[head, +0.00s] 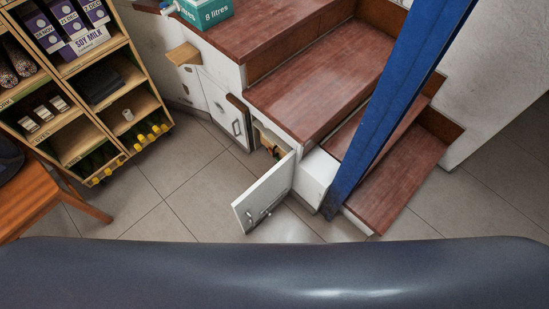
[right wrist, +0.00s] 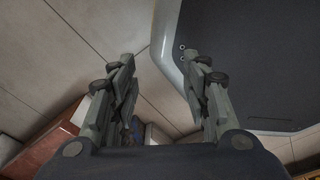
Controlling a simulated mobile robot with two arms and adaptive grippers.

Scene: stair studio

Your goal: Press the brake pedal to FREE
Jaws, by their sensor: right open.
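No brake pedal and no FREE marking can be made out in either view. My right gripper (right wrist: 162,72) shows in the right wrist view, with its two fingers spread apart and nothing between them. Floor tiles and the edge of a dark, pale-rimmed body show beyond the fingers. Neither gripper shows in the head view, and my left gripper is not seen at all.
Wooden stairs (head: 318,78) stand at centre right, behind a slanting blue post (head: 398,92). A white cabinet door (head: 264,193) hangs open over the tiles (head: 158,226). A shelf unit (head: 118,50) and an orange wooden seat (head: 38,198) stand left. Tiled floor between them is clear.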

